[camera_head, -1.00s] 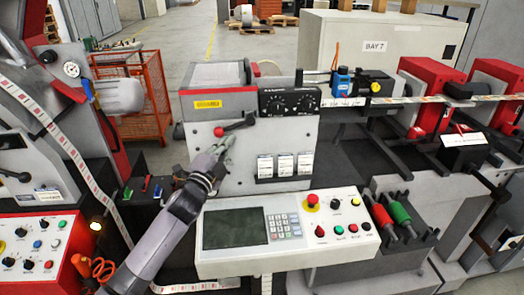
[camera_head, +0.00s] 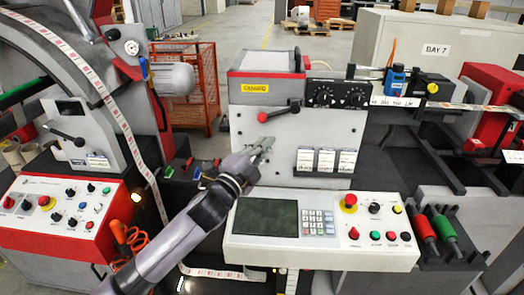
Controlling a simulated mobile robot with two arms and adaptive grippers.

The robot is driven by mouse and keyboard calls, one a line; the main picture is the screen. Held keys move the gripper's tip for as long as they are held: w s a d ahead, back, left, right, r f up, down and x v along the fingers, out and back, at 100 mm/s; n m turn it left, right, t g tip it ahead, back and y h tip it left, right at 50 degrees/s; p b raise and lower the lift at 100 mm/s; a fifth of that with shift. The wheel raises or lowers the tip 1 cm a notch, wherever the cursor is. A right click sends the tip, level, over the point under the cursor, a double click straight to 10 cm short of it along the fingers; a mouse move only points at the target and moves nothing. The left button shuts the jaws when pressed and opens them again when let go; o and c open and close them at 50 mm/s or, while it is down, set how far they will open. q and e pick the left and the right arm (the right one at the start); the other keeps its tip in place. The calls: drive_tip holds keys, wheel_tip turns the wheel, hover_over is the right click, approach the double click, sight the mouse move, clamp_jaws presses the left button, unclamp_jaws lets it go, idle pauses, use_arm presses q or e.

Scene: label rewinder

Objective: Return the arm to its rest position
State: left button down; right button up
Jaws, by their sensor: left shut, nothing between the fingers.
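My left arm comes in from the lower left. Its gripper (camera_head: 266,146) is shut and empty, in front of the grey panel (camera_head: 285,178) of the rewinder. It is just below a short black lever with a red knob (camera_head: 262,117). A small gap seems to lie between fingertips and lever, but depth is hard to judge. My right gripper is not in view.
A control console (camera_head: 320,250) with screen and buttons juts out below the gripper. A red-and-white control box (camera_head: 70,217) and a label web (camera_head: 135,150) stand on the left. Red and green rollers (camera_head: 443,228) sit on the right.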

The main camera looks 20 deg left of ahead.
use_arm(q)
drive_tip(key=shift+s+d+r, duration=0.1)
drive_tip(key=shift+s+r, duration=0.15)
drive_tip(key=shift+s, duration=0.45)
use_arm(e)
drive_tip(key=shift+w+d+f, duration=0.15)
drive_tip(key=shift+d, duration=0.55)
use_arm(q)
drive_tip(key=shift+d, duration=0.1)
